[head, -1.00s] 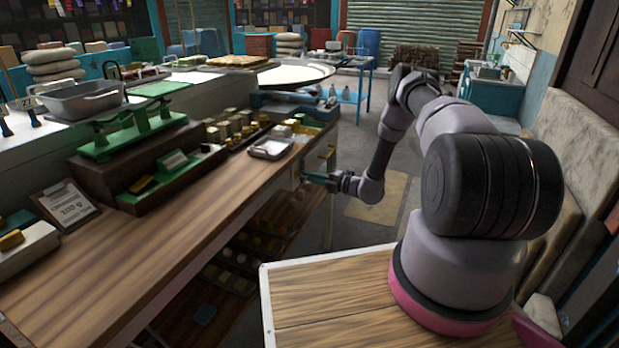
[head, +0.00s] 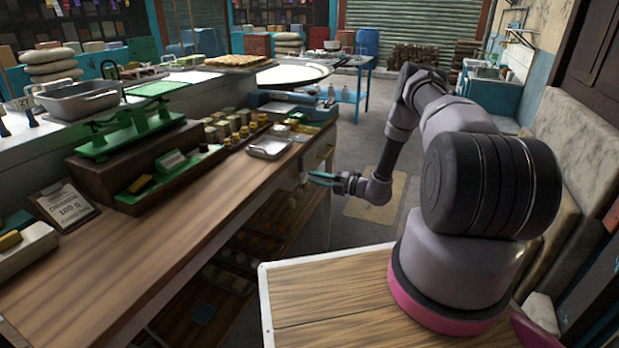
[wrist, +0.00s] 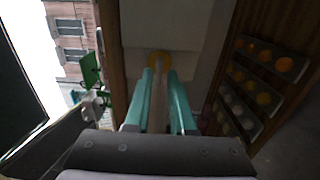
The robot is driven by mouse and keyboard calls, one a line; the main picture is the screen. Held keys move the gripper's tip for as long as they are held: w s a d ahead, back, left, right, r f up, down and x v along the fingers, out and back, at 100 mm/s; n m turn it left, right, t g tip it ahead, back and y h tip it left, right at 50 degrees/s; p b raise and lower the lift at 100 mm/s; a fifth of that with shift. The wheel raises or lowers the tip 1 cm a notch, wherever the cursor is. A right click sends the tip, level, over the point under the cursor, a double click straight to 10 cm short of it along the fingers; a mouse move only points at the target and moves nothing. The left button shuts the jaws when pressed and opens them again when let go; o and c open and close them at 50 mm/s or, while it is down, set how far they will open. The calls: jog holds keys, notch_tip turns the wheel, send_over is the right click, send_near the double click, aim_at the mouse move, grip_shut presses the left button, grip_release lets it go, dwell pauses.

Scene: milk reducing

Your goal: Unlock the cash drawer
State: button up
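The wooden counter (head: 215,235) has drawer fronts at its far right end, and a small brass fitting (head: 325,152) shows there. My gripper (head: 312,178) is in front of this end, below the counter top. In the wrist view its two teal fingers (wrist: 161,72) stand a little apart and point at a pale panel (wrist: 190,35). A round brass-coloured piece (wrist: 158,58) shows just beyond the fingertips on that panel. I cannot tell whether it is the lock or a key. I see nothing clearly held, and the fingertips' contact is unclear.
A metal tray (head: 270,148) lies on the counter above the drawers. A green scale (head: 130,140) and small weights stand farther left. Shelves with round items (wrist: 255,80) are below the counter. The floor around my gripper is clear.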

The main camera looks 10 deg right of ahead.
jog(key=v, duration=0.8)
jog(key=s+a+r+n+g+h, duration=0.1)
jog(key=s+a+r+n+g, duration=0.2)
jog(key=r+n, duration=0.55)
jog(key=s+a+r+n+g+h, duration=0.15)
jog(key=s+r+n+g, duration=0.35)
jog(key=r, duration=0.7)
jog(key=s+a+r+n+g+h, duration=0.15)
jog(key=a+r+n, duration=0.25)
jog(key=r+n, duration=0.55)
jog(key=s+d+r+n+t+h, duration=0.2)
jog(key=s+r+n+t+h, duration=0.1)
jog(key=s+r+n, duration=0.5)
jog(key=s+d+r+n+t+h, duration=0.2)
jog(key=s+r+n+h, duration=0.3)
jog(key=s, duration=1.1)
notch_tip(320, 180, up, 7)
jog(key=n+t, duration=0.1)
jog(key=n, duration=0.2)
jog(key=shift+h, duration=0.3)
